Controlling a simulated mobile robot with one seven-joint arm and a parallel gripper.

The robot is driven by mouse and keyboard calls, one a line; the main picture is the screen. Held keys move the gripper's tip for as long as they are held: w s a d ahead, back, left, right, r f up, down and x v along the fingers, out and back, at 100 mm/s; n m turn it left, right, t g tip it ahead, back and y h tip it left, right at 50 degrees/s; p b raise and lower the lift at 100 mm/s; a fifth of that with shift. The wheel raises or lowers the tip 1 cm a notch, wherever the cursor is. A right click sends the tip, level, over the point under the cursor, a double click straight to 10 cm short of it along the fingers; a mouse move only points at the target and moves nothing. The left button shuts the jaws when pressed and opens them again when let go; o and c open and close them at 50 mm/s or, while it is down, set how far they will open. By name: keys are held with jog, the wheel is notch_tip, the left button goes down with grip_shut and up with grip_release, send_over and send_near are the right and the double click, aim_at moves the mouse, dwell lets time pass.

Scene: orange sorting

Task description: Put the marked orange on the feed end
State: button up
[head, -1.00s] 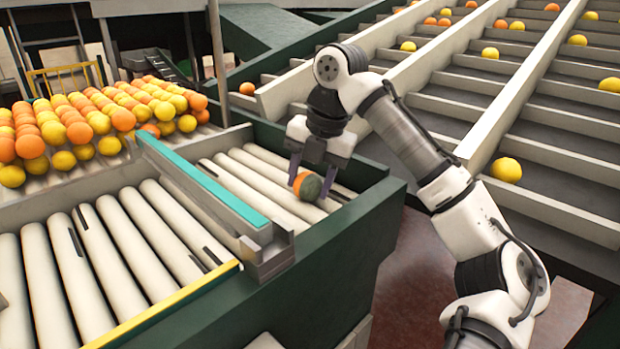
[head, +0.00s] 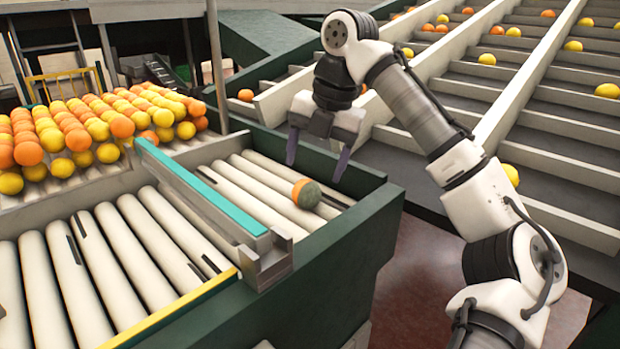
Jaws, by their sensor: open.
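The marked orange (head: 307,194), orange on its left part and dark green on the rest, lies on the white rollers (head: 262,190) of the right-hand roller section, close to its front right wall. My gripper (head: 317,172) is above and slightly behind the orange, fingers pointing down. It is open and empty, with a wide gap between the two fingers and clear of the orange.
A teal-topped divider (head: 200,187) separates this section from the left rollers (head: 110,260). A dark green wall (head: 345,235) borders the rollers. Many oranges and yellow fruit (head: 90,125) are heaped at the back left. Sloping stepped lanes (head: 560,130) with scattered fruit fill the right.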

jog(key=v, duration=0.6)
jog(key=shift+p, duration=0.4)
